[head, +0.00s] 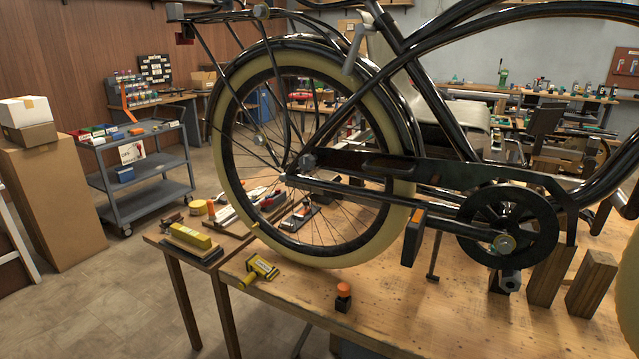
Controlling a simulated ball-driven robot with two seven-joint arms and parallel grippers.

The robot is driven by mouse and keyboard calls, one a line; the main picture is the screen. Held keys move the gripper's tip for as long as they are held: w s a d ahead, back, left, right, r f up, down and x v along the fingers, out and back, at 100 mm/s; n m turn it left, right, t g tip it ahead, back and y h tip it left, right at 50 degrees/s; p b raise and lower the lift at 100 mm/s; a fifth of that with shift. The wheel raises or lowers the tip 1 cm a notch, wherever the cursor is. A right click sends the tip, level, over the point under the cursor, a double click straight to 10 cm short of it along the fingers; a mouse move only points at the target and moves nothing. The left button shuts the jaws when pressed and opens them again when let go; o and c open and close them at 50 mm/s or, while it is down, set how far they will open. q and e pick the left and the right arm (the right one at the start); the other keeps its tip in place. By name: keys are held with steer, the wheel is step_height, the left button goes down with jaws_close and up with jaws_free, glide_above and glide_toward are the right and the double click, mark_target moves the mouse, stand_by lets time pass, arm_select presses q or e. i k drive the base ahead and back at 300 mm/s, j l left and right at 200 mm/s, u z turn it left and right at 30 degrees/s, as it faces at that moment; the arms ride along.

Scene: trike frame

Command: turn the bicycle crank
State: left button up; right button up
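A black bicycle frame (440,110) stands over the wooden workbench. A black pedal with orange reflectors (413,238) hangs left of the chainring, just right of the rear tyre. The crank arm is hard to tell apart from the dark bars around it. The rear wheel (222,130) has a cream tyre. Neither of my grippers is in view.
The workbench (390,310) carries wooden blocks (590,282) under the crank area, a small orange-capped bottle (343,297), a yellow tool (262,268) and trays of tools at left. A grey cart (140,180) and cardboard boxes (50,190) stand farther left. The front bench area is mostly clear.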

mark_target(467, 234)
steer(key=z, duration=1.3)
